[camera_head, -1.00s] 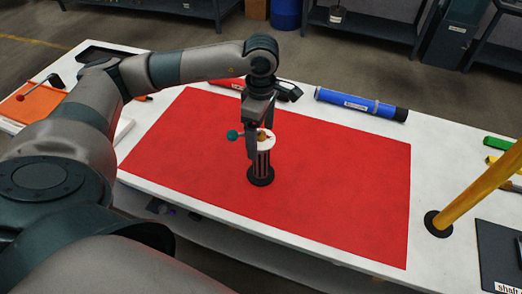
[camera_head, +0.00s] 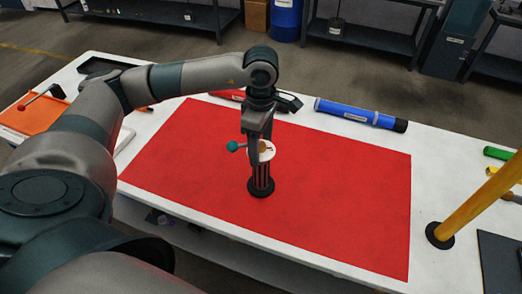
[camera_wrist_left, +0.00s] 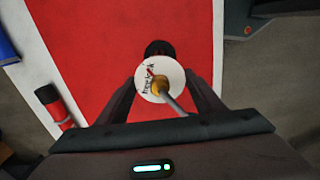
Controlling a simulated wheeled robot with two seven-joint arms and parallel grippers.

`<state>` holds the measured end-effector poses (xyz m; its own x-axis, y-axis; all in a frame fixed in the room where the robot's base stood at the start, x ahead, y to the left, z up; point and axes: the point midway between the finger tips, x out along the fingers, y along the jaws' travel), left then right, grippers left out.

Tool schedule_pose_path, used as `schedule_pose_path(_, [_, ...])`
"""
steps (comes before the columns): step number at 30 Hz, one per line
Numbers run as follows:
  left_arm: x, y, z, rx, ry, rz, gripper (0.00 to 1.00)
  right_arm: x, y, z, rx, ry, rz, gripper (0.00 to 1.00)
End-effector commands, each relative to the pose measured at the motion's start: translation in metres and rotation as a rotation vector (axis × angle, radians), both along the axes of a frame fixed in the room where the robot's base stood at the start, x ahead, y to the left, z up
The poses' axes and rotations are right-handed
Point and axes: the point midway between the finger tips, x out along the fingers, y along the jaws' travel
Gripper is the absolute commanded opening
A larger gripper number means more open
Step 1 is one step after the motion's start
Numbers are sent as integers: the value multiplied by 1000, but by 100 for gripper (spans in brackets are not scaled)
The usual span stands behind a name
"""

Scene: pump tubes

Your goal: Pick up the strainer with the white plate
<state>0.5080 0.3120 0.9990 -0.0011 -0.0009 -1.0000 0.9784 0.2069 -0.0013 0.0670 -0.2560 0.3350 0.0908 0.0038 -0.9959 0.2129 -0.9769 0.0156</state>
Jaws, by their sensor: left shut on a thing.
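The strainer (camera_head: 262,178) stands upright on the red mat (camera_head: 330,200). It has dark vertical bars, a black round base and a white plate (camera_head: 267,152) at its top. In the left wrist view the white plate (camera_wrist_left: 160,80) shows from above, with dark lettering and a brass-coloured piece at its middle. My left gripper (camera_head: 258,158) points down at the top of the strainer and is shut on it. In the left wrist view its fingers (camera_wrist_left: 160,92) lie on both sides of the white plate. My right gripper is not in view.
A blue tube (camera_head: 358,112) lies at the mat's back edge, and a red tube (camera_head: 228,95) lies behind my left arm. A yellow pole (camera_head: 480,205) on a black base stands at the right. Most of the mat is bare.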

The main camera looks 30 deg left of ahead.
Motion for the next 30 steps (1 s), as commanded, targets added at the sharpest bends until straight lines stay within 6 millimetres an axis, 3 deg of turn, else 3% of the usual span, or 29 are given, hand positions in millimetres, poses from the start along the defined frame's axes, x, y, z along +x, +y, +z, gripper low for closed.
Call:
schedule_pose_path(17, [1,0,39,0,-4,-1,0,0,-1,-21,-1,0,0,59])
schedule_pose_path(27, [14,-37,60,-3,-6,-4,0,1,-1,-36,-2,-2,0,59])
schedule_pose_path(30, [19,-54,70,-3,-7,-4,0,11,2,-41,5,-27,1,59])
